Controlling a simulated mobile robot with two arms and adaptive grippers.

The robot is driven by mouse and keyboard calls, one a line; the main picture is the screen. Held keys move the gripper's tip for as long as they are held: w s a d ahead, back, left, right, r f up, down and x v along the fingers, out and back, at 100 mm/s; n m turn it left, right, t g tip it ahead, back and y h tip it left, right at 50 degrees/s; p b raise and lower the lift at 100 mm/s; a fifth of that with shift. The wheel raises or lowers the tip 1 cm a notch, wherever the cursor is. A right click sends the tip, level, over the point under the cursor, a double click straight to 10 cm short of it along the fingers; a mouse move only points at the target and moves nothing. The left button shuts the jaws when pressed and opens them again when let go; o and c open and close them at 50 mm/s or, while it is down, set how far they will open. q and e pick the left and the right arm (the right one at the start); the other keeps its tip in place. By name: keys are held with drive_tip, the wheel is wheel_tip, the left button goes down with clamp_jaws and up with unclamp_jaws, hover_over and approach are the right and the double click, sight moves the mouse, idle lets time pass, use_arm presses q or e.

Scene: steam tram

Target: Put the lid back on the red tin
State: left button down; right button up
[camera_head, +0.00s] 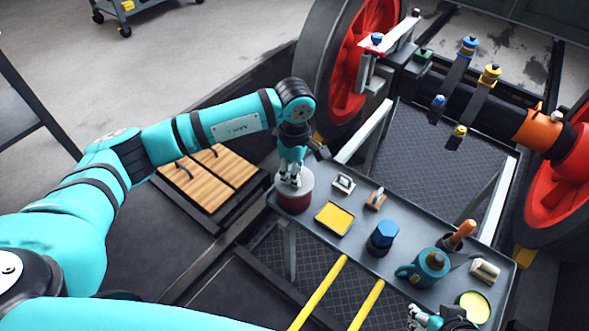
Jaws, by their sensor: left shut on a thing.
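The red tin (293,203), dark red and round, stands at the left end of the grey bench. The grey round lid (305,185) is over its top, roughly level. I cannot tell whether the lid rests fully on the rim or sits slightly above it. My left gripper (291,180) points down and is shut on the lid near its middle; the fingers hide the grip point. My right gripper (420,318) is at the bottom edge, near the bench's front right corner, partly cut off; its finger gap is unclear.
On the grey bench (350,234) are a yellow tray (334,218), small blocks, a blue hexagonal piece (384,233), a teal can (428,266), a brush (460,234) and an open yellow-filled tin (473,306). Red wheels (370,50) stand behind. Wooden panels (212,175) lie left.

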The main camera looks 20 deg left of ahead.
drive_tip(key=shift+w+a+r+t, duration=0.15)
drive_tip(key=shift+w+r+t, duration=0.15)
drive_tip(key=shift+w, duration=0.3)
drive_tip(key=shift+w+a, duration=0.1)
drive_tip(key=shift+w, duration=0.1)
drive_tip(key=shift+w, duration=0.15)
idle(0.7)
drive_tip(key=shift+w+a+r+t, duration=0.1)
drive_tip(key=shift+w+a+t, duration=0.1)
drive_tip(key=shift+t, duration=0.1)
use_arm(q)
drive_tip(key=shift+f, duration=0.1)
idle(0.4)
drive_tip(key=shift+b, duration=0.3)
use_arm(e)
drive_tip(key=shift+w, duration=0.15)
drive_tip(key=shift+w+r, duration=0.15)
drive_tip(key=shift+w, duration=0.1)
drive_tip(key=shift+t, duration=0.3)
drive_tip(key=shift+w+a+r, duration=0.1)
drive_tip(key=shift+w+a, duration=0.05)
drive_tip(key=shift+w, duration=0.1)
